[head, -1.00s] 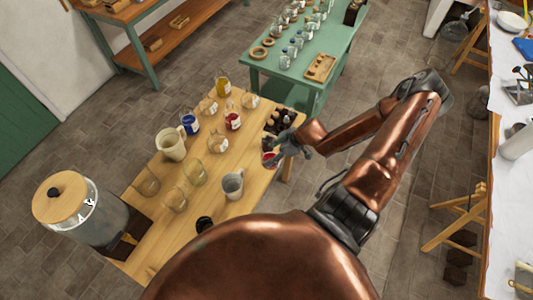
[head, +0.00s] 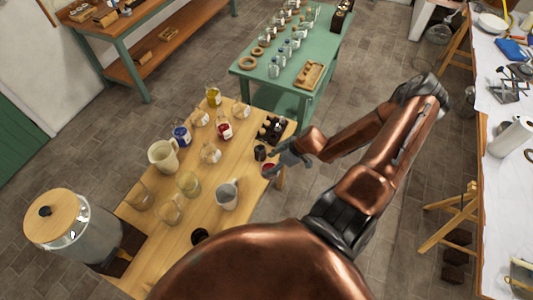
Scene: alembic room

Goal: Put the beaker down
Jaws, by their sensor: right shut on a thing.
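My right gripper (head: 279,162) is at the right edge of the wooden table (head: 205,220), just nearer than a dark rack. It is shut on a small glass beaker with red contents (head: 267,169), which shows at its fingertips and is partly covered by them. I cannot tell whether the beaker's base touches the tabletop. My left gripper is not in view.
A dark rack with bottles (head: 272,130) and a small dark jar (head: 260,153) stand close to the gripper. A grey mug (head: 227,194), a cream jug (head: 163,155) and several glass vessels stand further left. Bare wood lies between mug and jar.

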